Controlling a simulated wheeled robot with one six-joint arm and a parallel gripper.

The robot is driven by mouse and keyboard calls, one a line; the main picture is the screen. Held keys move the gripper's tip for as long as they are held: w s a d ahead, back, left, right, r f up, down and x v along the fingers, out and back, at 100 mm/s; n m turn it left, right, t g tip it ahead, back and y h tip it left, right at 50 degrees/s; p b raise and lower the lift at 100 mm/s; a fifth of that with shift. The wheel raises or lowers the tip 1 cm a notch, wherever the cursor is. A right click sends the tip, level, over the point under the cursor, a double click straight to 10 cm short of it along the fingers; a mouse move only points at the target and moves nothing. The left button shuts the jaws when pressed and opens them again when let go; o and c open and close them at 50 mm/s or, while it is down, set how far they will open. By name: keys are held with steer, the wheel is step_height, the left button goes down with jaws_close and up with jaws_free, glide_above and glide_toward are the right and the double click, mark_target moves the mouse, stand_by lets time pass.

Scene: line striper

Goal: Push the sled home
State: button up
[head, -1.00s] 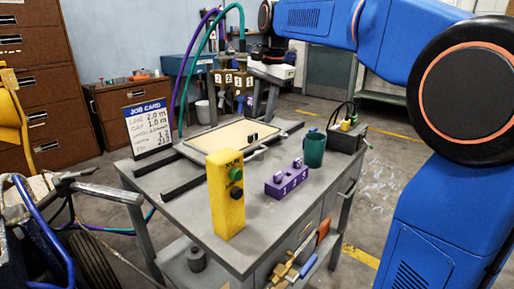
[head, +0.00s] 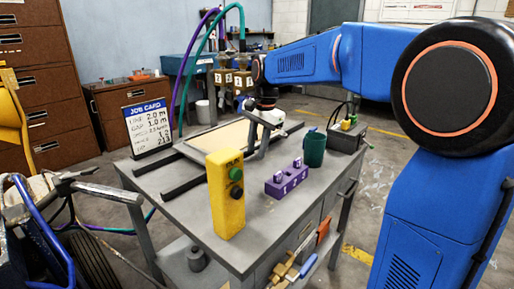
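A flat cream-topped tray (head: 207,141), which looks like the sled, lies on the grey workbench between two dark rails. My gripper (head: 259,143) is lowered over the tray's right end and points down. It hides the small black pieces and part of the tray's end there. I cannot tell whether it touches the tray, or whether its fingers are open or shut.
A yellow button box (head: 226,205) stands at the bench's front. A purple numbered block (head: 287,182), a green cup (head: 314,150) and a grey switch box (head: 345,138) stand to the right. A job card (head: 149,127) stands at the left back. Hoses hang behind.

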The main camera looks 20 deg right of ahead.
jaws_close()
steer(key=s+a, duration=0.3)
steer(key=a, duration=0.1)
steer(key=s+a, duration=0.3)
steer(key=a, duration=0.1)
steer(key=s+a, duration=0.2)
steer(key=a, duration=0.3)
steer(key=shift+s, duration=0.4)
steer(key=shift+a, duration=0.1)
jaws_free()
steer(key=shift+s+a, duration=0.1)
steer(key=shift+r, duration=0.1)
